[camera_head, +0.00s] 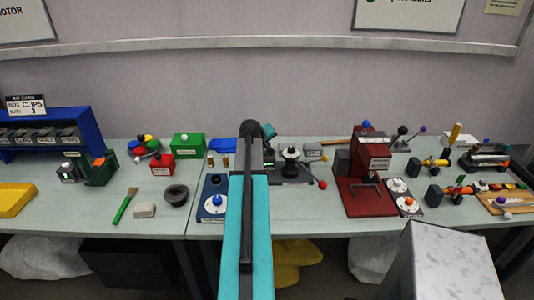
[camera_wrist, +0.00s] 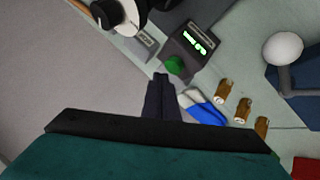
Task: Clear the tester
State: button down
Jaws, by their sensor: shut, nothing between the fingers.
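A dark box with a lit green display (camera_wrist: 195,45), apparently part of the tester, is at the top middle of the wrist view. A round green button (camera_wrist: 176,66) is on its near side. My gripper (camera_wrist: 161,77) is shut and empty, its fingertips just beside the green button; I cannot tell whether they touch it. A black and white round part (camera_wrist: 122,12) stands to the left of the box. In the head view the dark tester base (camera_head: 292,175), with a black-topped post, shows right of my arm. My arm hides the gripper's fingertips there.
Several brown cylinders (camera_wrist: 242,110) and a blue and white piece (camera_wrist: 203,108) lie right of my fingers. A white ball-topped lever (camera_wrist: 283,48) rises from a blue box. A dark red machine (camera_head: 365,185) stands to the right. A green brush (camera_head: 124,207) lies left.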

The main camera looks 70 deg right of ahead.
jog(key=shift+r, duration=0.1)
jog(key=shift+r+p, duration=1.2)
jog(key=shift+r, duration=1.2)
